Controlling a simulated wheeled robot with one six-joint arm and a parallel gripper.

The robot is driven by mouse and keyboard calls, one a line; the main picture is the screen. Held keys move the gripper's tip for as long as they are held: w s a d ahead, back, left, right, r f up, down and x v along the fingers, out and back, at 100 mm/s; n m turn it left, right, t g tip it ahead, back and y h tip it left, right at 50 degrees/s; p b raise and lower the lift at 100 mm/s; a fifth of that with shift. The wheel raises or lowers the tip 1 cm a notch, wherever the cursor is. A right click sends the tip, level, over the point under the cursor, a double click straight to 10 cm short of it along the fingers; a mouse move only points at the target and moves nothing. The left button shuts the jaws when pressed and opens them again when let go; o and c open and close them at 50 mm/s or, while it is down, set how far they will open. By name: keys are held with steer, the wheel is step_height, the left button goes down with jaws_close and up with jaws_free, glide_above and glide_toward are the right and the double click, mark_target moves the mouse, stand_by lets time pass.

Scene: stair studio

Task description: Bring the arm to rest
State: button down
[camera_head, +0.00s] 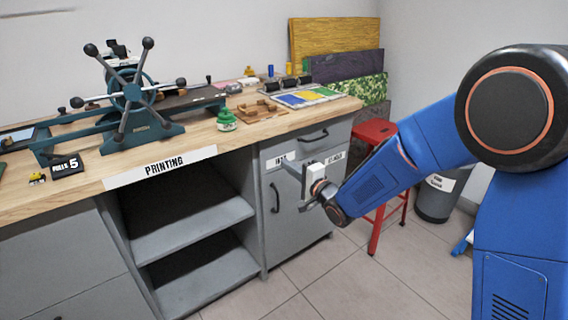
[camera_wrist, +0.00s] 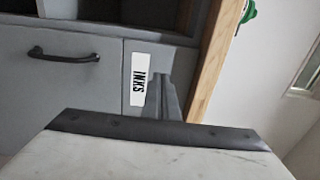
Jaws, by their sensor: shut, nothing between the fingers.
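My arm reaches in from the right in the head view, over the floor in front of the workbench. My gripper (camera_head: 304,190) is in front of the grey cabinet (camera_head: 290,225), near its labels, and is shut with nothing held. In the wrist view, my gripper (camera_wrist: 166,96) shows as dark fingers ahead of the pale gripper body, with the cabinet front and the INKS label (camera_wrist: 139,80) beyond. I cannot tell how small the gap to the cabinet is.
Open shelves (camera_head: 190,230) lie below. A red stool (camera_head: 375,132) and a grey bin (camera_head: 437,198) stand behind my arm. The floor in front is clear.

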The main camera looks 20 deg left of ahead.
steer(key=s+d+r+n+h, duration=0.1)
steer(key=s+d+h, duration=0.25)
steer(key=d, duration=0.85)
steer(key=s+d+r+n+h, duration=0.15)
steer(key=d+h, duration=0.25)
steer(key=d, duration=0.8)
steer(key=s+d+r+n+h, duration=0.15)
steer(key=s+d+h, duration=0.25)
steer(key=d, duration=0.7)
steer(key=s+d+n+g+h, duration=0.1)
steer(key=s+d+g, duration=0.1)
steer(key=s+d, duration=0.3)
steer(key=s+d+f+n+g, duration=0.1)
steer(key=s+d, duration=0.3)
steer(key=s, duration=1)
steer(key=s+d+f+n+g+h, duration=0.1)
steer(key=s+d+g, duration=0.2)
steer(key=s, duration=0.6)
steer(key=d, duration=0.2)
steer(key=shift+s+d+n+h, duration=0.3)
steer(key=shift+d+h, duration=0.05)
